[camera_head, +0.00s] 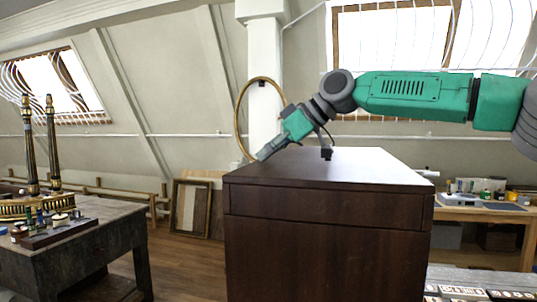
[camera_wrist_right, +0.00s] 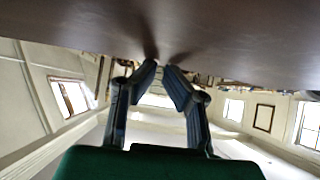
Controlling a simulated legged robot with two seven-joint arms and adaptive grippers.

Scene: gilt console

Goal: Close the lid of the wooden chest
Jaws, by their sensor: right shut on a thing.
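The wooden chest (camera_head: 325,262) is a dark brown box in the middle of the head view. Its lid (camera_head: 345,168) lies flat and level on top, and a seam runs below the front band. My right gripper (camera_head: 262,155) reaches down to the lid's far left edge. In the right wrist view its fingers (camera_wrist_right: 161,66) are drawn together at the brown lid surface (camera_wrist_right: 230,35). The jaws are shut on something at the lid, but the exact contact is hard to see. My left gripper is out of view.
A gold hoop (camera_head: 238,118) shows behind my right gripper. A dark table (camera_head: 100,235) with small items and tall ornate posts stands at left. A wooden bench (camera_head: 480,214) with tools is at right. Framed panels (camera_head: 190,208) lean on the back wall.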

